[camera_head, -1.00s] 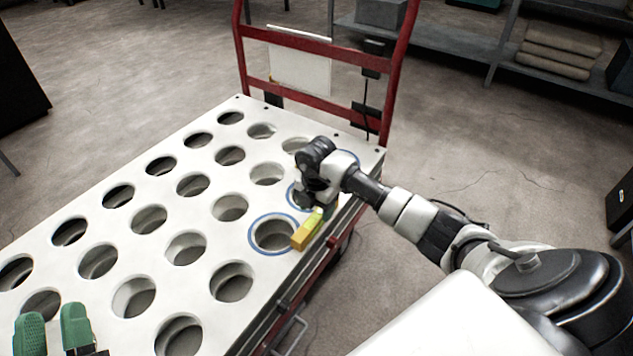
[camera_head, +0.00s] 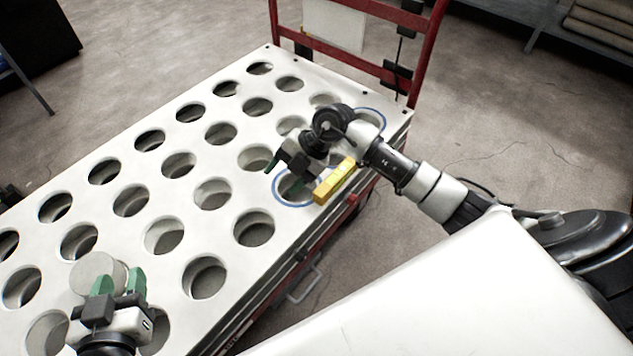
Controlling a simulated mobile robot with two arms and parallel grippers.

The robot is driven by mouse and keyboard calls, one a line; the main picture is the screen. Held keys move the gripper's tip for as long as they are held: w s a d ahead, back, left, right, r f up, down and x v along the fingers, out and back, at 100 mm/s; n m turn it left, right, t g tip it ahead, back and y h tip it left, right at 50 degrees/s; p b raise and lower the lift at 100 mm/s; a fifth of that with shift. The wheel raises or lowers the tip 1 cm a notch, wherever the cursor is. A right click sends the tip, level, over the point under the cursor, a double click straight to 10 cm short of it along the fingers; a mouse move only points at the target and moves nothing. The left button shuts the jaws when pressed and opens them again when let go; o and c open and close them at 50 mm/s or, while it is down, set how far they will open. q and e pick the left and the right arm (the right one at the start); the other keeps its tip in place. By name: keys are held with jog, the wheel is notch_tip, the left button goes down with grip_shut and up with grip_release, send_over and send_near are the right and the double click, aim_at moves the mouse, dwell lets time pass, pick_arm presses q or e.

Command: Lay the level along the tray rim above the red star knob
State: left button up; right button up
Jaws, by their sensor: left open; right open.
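The yellow level (camera_head: 335,181) lies along the right-hand rim of the white tray (camera_head: 262,290), beside a blue-ringed hole. A small red piece (camera_head: 353,200), likely the star knob, shows on the tray's side just below the level; its shape is too small to tell. My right gripper (camera_head: 284,173) is open and empty, left of the level and over the blue-ringed hole, apart from the level. My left gripper (camera_head: 120,284) is open at the lower left, over the near holes, with a pale round piece (camera_head: 92,272) just beyond its fingers.
The tray has rows of round holes; a second blue-ringed hole (camera_head: 371,117) is near the far right corner. A red cart frame (camera_head: 360,62) rises at the far end. A metal handle (camera_head: 303,285) hangs on the near side. Shelving (camera_head: 490,20) stands behind.

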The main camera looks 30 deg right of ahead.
jog(key=s+a+r+t+y, duration=0.3)
jog(key=s+a+r+y, duration=0.2)
jog(key=a+r+y, duration=0.45)
notch_tip(320, 180, up, 6)
jog(key=d+m+t+h, duration=0.1)
jog(key=d+m+t, duration=0.1)
jog(key=m+t, duration=0.8)
jog(key=s+d+f+m+h, duration=0.6)
jog(key=s+f+m+h, duration=0.1)
jog(key=m+h, duration=0.6)
jog(key=shift+s+d+f+m, duration=0.4)
jog(key=shift+s+m, duration=0.05)
jog(key=shift+m, duration=0.05)
